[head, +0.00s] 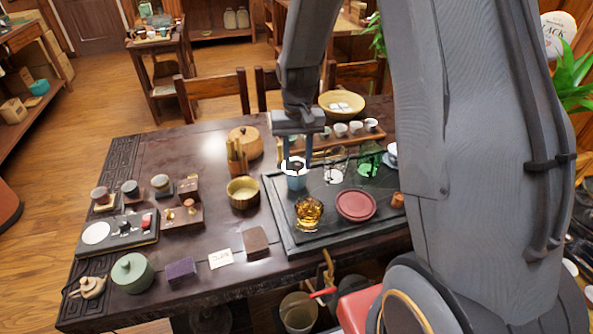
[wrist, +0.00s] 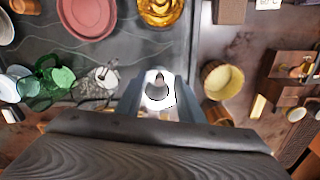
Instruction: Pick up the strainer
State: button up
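The strainer (head: 293,166), a white ring with a dark cone-shaped middle, sits on a small blue-grey holder (head: 296,183) near the back left of the dark tea tray. In the wrist view the strainer (wrist: 157,95) lies between the two fingers of my gripper (wrist: 159,92). In the head view my gripper (head: 297,153) points down over the strainer from above. Its fingers are spread apart on either side of it. I cannot tell whether either finger touches it.
The dark tea tray (head: 281,228) also bears an amber glass pot (head: 309,212), a red round dish (head: 356,205) and green glassware (head: 369,160) close by. A yellow bowl (head: 243,192) and a holder of wooden tools (head: 237,157) stand left of my gripper.

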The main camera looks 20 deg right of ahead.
jog(key=shift+f, duration=0.3)
grip_shut()
jog(key=shift+r, duration=0.1)
notch_tip(320, 180, up, 11)
jog(key=b, duration=0.1)
dwell(0.5)
jog(key=shift+w, duration=0.1)
